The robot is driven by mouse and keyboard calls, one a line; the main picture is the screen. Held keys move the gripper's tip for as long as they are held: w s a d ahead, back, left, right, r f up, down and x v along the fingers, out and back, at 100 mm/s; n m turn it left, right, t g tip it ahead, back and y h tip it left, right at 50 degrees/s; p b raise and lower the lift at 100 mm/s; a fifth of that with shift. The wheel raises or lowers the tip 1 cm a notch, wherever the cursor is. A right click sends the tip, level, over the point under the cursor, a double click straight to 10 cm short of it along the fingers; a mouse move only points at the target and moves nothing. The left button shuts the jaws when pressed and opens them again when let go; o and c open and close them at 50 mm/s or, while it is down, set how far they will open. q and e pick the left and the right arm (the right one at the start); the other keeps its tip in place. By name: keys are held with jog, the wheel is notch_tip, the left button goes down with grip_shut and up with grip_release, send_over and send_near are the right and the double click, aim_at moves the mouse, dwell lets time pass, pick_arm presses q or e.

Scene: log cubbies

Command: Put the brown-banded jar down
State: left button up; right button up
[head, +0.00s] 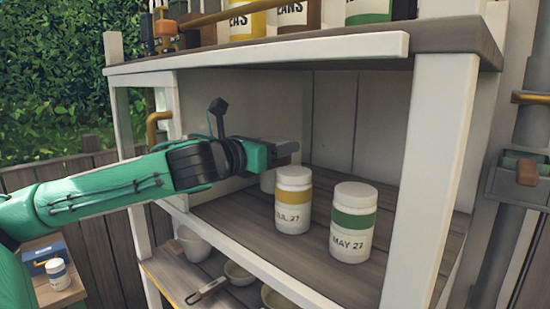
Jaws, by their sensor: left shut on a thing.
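My left gripper (284,150) reaches into the open middle compartment of the shelf from the left. It is shut on the brown-banded jar, which is mostly hidden behind the gripper and the yellow-banded jar. A small pale part of the jar (267,181) shows just below the gripper. No brown band shows, and I cannot tell whether its base touches the board. The yellow-banded jar (292,212) stands upright just right of it. The green-banded jar (350,239) stands upright further right. My right gripper is not in view.
The white shelf post (425,185) rises at the right, and the top board (300,58) hangs over the compartment. Bare shelf board (225,212) shows left of the jars. Bowls (192,243) sit below.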

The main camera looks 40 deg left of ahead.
aim_at(268, 178)
pick_arm(q)
jog(key=shift+f+p, duration=0.35)
jog(key=shift+f, duration=1.25)
jog(key=shift+f, duration=0.1)
jog(key=shift+f+b, duration=0.15)
jog(key=shift+b, duration=0.15)
jog(key=o, duration=1.1)
